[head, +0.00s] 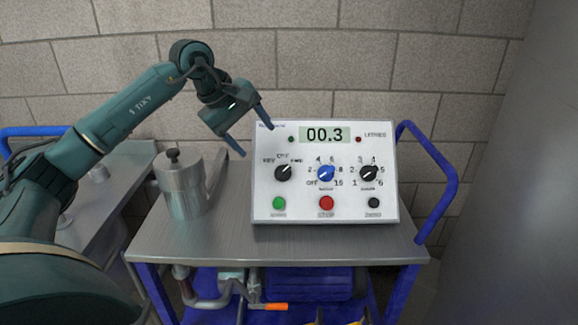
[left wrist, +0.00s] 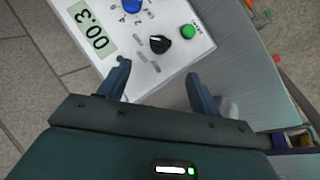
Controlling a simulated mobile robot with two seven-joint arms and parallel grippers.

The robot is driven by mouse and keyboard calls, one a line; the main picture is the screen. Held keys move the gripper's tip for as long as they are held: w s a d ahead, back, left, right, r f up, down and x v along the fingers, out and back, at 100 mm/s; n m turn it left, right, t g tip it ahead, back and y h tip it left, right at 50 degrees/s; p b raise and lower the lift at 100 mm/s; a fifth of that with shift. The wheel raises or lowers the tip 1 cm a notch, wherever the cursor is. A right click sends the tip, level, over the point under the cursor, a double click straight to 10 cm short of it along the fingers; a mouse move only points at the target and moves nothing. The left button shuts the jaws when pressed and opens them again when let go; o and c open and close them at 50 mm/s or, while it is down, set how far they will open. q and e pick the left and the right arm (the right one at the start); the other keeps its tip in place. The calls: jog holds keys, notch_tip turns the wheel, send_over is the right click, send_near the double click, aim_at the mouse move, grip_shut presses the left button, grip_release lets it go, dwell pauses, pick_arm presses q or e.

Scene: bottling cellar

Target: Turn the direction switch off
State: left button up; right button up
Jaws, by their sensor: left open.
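The direction switch (head: 283,173) is a black knob on the left of a white control box, under the marks REV, OFF and FWD. Its white pointer appears to point up and right, towards FWD. In the left wrist view the knob (left wrist: 160,44) lies ahead of the gap between my fingers. My left gripper (head: 257,141) is open and empty, in front of the box's upper left, apart from the knob. Its two blue fingers also show in the left wrist view (left wrist: 157,70). My right gripper is out of view.
The control box (head: 325,213) stands on a steel cart top (head: 300,245). It has a blue knob (head: 326,173), another black knob (head: 369,173), a display reading 00.3 (head: 324,135), and green, red and black buttons. A lidded steel pot (head: 183,190) stands left of it.

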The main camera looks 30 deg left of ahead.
aim_at(281, 170)
pick_arm(q)
jog(key=x, duration=1.2)
jog(key=shift+d+f, duration=0.1)
jog(key=shift+f, duration=0.1)
jog(key=shift+c, duration=0.3)
jog(key=c, duration=0.9)
